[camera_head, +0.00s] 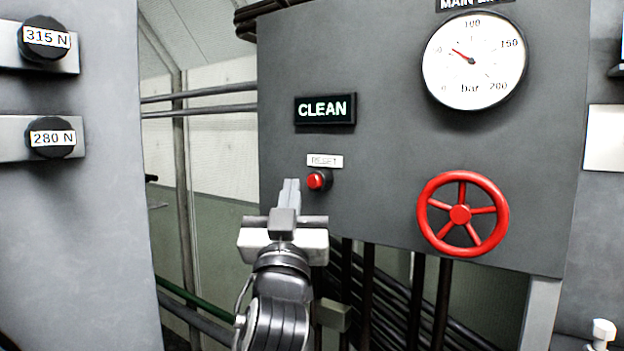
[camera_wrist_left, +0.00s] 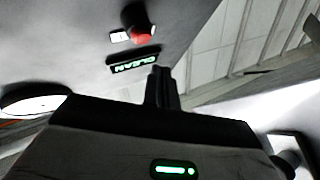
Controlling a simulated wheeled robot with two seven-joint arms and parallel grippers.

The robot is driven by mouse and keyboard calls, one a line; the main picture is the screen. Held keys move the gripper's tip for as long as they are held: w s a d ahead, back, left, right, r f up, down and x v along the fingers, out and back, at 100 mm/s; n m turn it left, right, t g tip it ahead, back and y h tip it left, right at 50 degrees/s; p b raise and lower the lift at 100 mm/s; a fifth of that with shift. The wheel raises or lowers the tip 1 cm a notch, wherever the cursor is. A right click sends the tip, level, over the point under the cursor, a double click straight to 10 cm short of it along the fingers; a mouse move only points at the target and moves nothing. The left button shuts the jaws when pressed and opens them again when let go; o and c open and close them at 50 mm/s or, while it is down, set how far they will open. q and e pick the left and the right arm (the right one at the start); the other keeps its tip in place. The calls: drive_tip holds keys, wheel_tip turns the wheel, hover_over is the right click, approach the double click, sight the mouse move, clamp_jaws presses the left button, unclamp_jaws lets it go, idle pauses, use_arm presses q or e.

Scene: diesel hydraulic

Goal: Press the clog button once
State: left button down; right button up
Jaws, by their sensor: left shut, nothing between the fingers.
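A red push button (camera_head: 317,180) in a dark housing sits on the grey panel under a white label reading RESET (camera_head: 325,161). No label reading "clog" shows. A lit display (camera_head: 324,109) above it reads CLEAN. My left gripper (camera_head: 290,184) is shut and empty, its fingertips just left of the button in the head view. In the left wrist view the closed fingers (camera_wrist_left: 161,75) point toward the panel, with the red button (camera_wrist_left: 140,34) beyond and the display (camera_wrist_left: 134,64) upside down. The fingers look apart from the button. My right gripper is not in view.
A red handwheel (camera_head: 460,214) and a round bar gauge (camera_head: 473,60) are on the panel's right side. Dark knobs marked 315 N (camera_head: 44,40) and 280 N (camera_head: 52,138) are on the left cabinet. Pipes run below the panel. An open gap lies between cabinet and panel.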

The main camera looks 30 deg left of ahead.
use_arm(q)
drive_tip(key=s, duration=0.2)
drive_tip(key=shift+s+a, duration=0.1)
drive_tip(key=shift+s, duration=0.25)
idle(0.7)
